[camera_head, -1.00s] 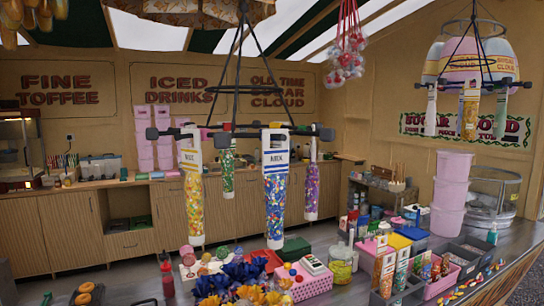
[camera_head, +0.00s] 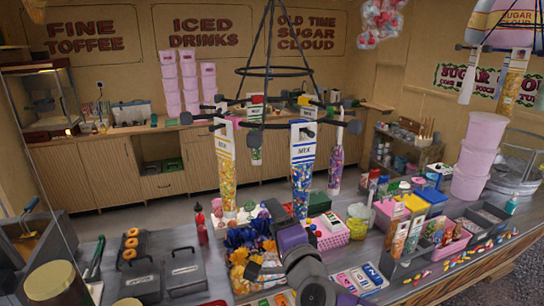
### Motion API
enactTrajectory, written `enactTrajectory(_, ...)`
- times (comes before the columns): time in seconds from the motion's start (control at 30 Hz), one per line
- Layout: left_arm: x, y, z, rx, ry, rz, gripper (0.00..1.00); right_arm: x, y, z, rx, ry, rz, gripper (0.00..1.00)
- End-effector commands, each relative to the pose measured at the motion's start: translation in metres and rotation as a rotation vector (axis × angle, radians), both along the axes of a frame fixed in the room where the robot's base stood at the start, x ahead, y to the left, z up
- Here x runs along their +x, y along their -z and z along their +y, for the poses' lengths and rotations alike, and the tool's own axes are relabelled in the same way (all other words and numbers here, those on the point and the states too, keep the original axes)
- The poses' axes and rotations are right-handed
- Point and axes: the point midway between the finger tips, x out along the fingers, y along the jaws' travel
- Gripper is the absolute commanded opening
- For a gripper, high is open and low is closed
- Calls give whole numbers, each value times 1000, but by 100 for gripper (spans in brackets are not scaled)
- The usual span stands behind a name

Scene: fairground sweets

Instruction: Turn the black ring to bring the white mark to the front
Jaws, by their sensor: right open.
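The black ring (camera_head: 275,124) hangs on dark rods from a hoop above the counter. Tubes of sweets hang around it: a yellow one (camera_head: 226,180) at front left, a multicoloured one (camera_head: 301,178) at front right, a purple one (camera_head: 336,165) at right and a green one behind. Small coloured pieces sit on the ring; I cannot make out the white mark for certain. My right gripper (camera_head: 274,209) is low in front, below the ring and apart from it, with its arm coming up from the bottom edge. It is open. My left gripper is not in view.
Pink tubs (camera_head: 476,168) and sweet trays stand at right. A second hanging carousel is at upper right.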

Motion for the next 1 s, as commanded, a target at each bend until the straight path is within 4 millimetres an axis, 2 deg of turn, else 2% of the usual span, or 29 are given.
enactTrajectory(0.03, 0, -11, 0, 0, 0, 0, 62, -13, -42, 3, 47, -2, -49, 62)
enactTrajectory(0.1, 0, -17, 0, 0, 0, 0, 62, -29, -80, 6, 106, -6, -97, 62)
enactTrajectory(0.2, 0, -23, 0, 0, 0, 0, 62, -47, -117, 9, 168, -14, -145, 62)
enactTrajectory(0.3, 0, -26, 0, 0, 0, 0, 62, -59, -139, 12, 205, -23, -173, 62)
enactTrajectory(0.4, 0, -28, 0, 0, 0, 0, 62, -63, -147, 13, 221, -26, -183, 62)
enactTrajectory(0.53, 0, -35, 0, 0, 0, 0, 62, -54, -152, 16, 223, -25, -183, 62)
enactTrajectory(0.87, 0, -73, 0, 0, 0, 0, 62, -7, -166, 31, 221, -27, -179, 62)
enactTrajectory(1.0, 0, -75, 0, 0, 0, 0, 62, 9, -167, 37, 223, -26, -182, 62)
